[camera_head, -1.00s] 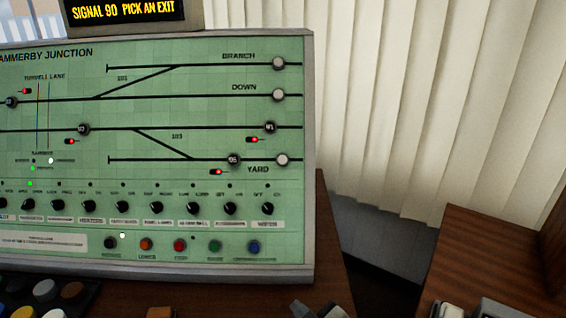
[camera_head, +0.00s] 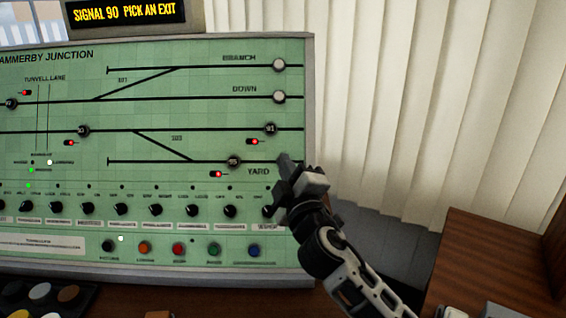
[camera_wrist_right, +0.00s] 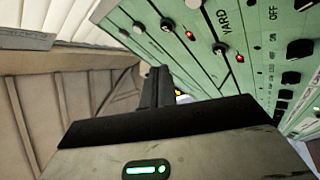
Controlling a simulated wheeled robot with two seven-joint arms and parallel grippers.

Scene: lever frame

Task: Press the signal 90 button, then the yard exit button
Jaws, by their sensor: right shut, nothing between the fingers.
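The green panel (camera_head: 120,70) carries track lines with round buttons. The display (camera_head: 125,12) above it reads "SIGNAL 90 PICK AN EXIT". I cannot make out a button marked 90. My right gripper (camera_head: 285,163) is shut and empty. My left gripper is out of view.
Pale exit buttons for branch (camera_head: 279,65) and down (camera_head: 279,97) sit above. Dark buttons 95 (camera_head: 233,162) and 91 (camera_head: 270,129) are close by. Knobs and coloured buttons line the lower panel. Blinds (camera_head: 420,100) hang to the right, above a wooden desk (camera_head: 480,260).

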